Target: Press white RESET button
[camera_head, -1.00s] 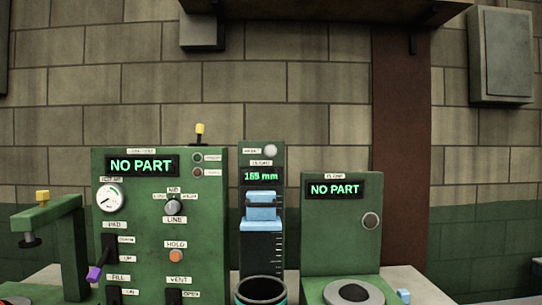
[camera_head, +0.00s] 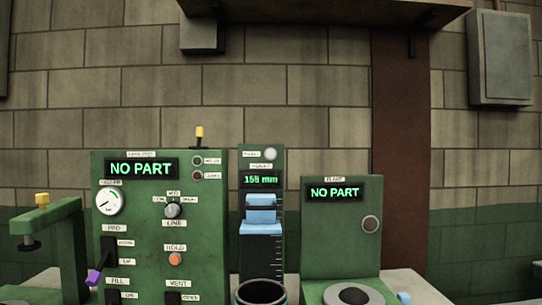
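A round white button (camera_head: 270,154) sits at the top right of the narrow green gauge panel (camera_head: 248,205). A small label is beside the button, too small to read surely. Below it a green display (camera_head: 260,180) reads what looks like 155 mm. A light blue slide (camera_head: 260,226) stands on the gauge column under the display. Neither of my grippers is in view, and nothing covers the button.
A large green panel (camera_head: 140,228) on the left shows NO PART and carries a gauge, knob and switches. A green panel (camera_head: 340,250) on the right also shows NO PART. A dark cylinder (camera_head: 240,299) stands in front. A green press arm (camera_head: 60,218) is at far left.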

